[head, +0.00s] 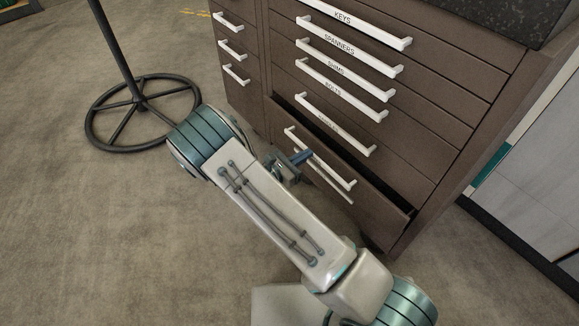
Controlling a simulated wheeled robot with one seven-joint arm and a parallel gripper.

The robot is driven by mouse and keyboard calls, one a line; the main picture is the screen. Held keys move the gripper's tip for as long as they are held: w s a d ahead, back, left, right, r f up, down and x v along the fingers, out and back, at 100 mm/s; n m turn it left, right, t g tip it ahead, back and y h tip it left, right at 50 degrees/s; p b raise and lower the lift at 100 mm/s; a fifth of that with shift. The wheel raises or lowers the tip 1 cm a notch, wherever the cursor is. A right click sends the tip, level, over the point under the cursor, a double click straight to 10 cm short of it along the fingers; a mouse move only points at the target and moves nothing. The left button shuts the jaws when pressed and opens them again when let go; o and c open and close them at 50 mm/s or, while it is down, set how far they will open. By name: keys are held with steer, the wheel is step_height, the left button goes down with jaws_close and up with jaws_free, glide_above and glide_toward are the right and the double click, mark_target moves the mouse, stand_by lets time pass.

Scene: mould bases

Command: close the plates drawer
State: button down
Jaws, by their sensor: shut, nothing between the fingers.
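The brown cabinet's bottom drawer (372,205) stands partly open, with a dark gap along its top edge. Its white handle (340,178) is partly hidden behind my gripper. I cannot read a label on this drawer, so I cannot confirm from its text that it is the plates drawer. My gripper (302,157) is shut and empty, at the left part of that handle. I cannot tell whether it touches the handle or the drawer front.
Drawers above, labelled keys, spanners (350,59), shims and bolts, look shut. A narrower column of drawers (232,48) is on the left. A dark stand with a round wheel-like base (110,146) is on the floor at left. The carpet below left is clear.

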mark_target(321, 145)
steer(key=shift+b+x, duration=0.45)
steer(key=shift+x, duration=1.45)
